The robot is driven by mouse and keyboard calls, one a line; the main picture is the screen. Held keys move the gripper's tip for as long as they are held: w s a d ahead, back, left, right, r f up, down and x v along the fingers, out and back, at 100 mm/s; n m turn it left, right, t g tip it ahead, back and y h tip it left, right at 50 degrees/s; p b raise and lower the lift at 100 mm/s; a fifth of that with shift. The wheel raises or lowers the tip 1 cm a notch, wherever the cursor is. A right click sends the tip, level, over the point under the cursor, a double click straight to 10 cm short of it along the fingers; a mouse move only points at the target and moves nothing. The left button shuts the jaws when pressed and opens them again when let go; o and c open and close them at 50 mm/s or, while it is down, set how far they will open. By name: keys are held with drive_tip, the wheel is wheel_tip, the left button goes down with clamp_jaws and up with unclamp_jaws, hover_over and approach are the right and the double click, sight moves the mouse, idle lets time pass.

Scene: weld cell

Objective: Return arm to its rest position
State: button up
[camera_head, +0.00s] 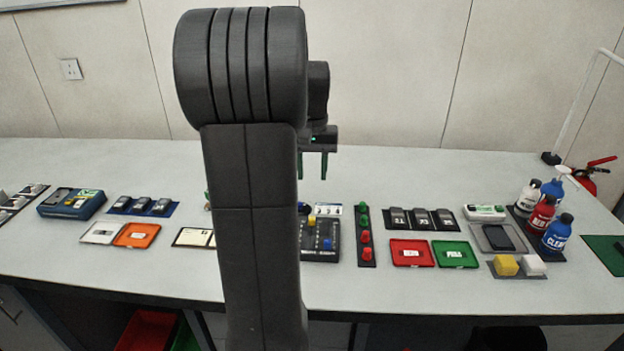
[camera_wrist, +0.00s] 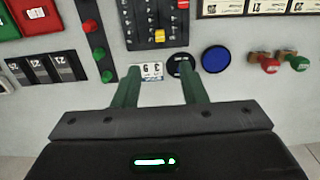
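My gripper (camera_head: 312,166) hangs from the end of my raised arm in the head view, pointing down above the back of the bench. Its two green fingers are apart with nothing between them. In the wrist view my gripper (camera_wrist: 159,72) also shows open, its fingertips well above the bench surface. My dark grey arm stands upright in the middle of the head view and hides part of the bench behind it.
The white bench (camera_head: 400,175) bears a black control panel (camera_head: 320,240), red and green trays (camera_head: 410,253), an orange tray (camera_head: 137,235), a blue device (camera_head: 72,203) and several bottles (camera_head: 557,233). A blue disc (camera_wrist: 215,59) lies near the panel. The bench's back strip is mostly clear.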

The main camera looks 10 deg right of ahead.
sight(312, 219)
idle(0.3)
wheel_tip(312, 219, down, 14)
drive_tip(key=shift+r+b, duration=0.15)
drive_tip(key=shift+b, duration=0.15)
drive_tip(key=shift+s+a, duration=0.1)
drive_tip(key=shift+s, duration=0.1)
drive_tip(key=shift+s+a, duration=0.15)
drive_tip(key=shift+s, duration=0.4)
